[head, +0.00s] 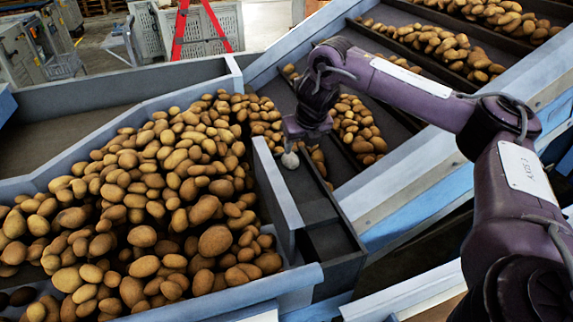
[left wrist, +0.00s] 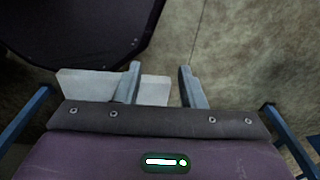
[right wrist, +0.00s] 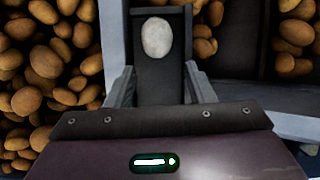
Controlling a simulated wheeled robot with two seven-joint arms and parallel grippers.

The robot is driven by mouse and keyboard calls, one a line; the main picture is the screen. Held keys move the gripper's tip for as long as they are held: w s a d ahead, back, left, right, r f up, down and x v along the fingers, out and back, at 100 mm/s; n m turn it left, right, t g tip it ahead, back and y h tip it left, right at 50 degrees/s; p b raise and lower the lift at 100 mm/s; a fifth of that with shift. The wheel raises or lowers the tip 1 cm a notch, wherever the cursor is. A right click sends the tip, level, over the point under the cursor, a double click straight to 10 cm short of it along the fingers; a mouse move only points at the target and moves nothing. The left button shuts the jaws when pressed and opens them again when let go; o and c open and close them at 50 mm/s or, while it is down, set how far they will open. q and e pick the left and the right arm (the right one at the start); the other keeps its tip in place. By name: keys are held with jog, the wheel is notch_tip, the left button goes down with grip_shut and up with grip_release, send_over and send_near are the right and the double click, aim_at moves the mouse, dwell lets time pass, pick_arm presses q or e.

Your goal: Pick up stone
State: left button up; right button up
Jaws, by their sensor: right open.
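The stone (head: 290,160) is a pale grey, rounded lump on the dark narrow channel between the potato bin and the sloping conveyor. It also shows in the right wrist view (right wrist: 156,38), whole and unobstructed, ahead of the fingers and roughly centred between them. My right gripper (head: 292,145) is just above the stone in the head view, pointing down. In the right wrist view its two fingers (right wrist: 160,80) are apart with nothing between them. My left gripper (left wrist: 160,78) shows only in the left wrist view, its fingers apart and empty above a grey-brown floor.
A grey-walled bin (head: 283,205) full of potatoes (head: 150,190) lies left of the channel (head: 330,238). The sloping conveyor (head: 405,165) carries more potatoes in lanes on the right. The channel walls stand close on both sides of the stone. A red ladder (head: 180,30) stands far behind.

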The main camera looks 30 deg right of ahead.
aim_at(292, 158)
jog(key=w+f, duration=0.2)
jog(key=f, duration=0.1)
jog(key=shift+w+p, duration=0.1)
jog(key=shift+p, duration=0.25)
jog(key=shift+f, duration=0.25)
jog(key=p+x, duration=0.2)
jog(key=x, duration=0.2)
jog(key=shift+w+f+p, duration=0.1)
jog(key=shift+f+p, duration=0.05)
jog(key=shift+p, duration=0.25)
jog(key=shift+w+f, duration=0.2)
jog(key=shift+f, duration=0.15)
jog(key=shift+s+r, duration=0.1)
jog(key=shift+s, duration=0.05)
jog(key=c, duration=0.4)
pick_arm(q)
jog(key=r, duration=0.1)
jog(key=w+r, duration=0.1)
jog(key=r, duration=0.1)
pick_arm(e)
jog(key=shift+c, duration=1.4)
pick_arm(q)
jog(key=shift+f, duration=0.1)
pick_arm(e)
jog(key=shift+r, duration=0.1)
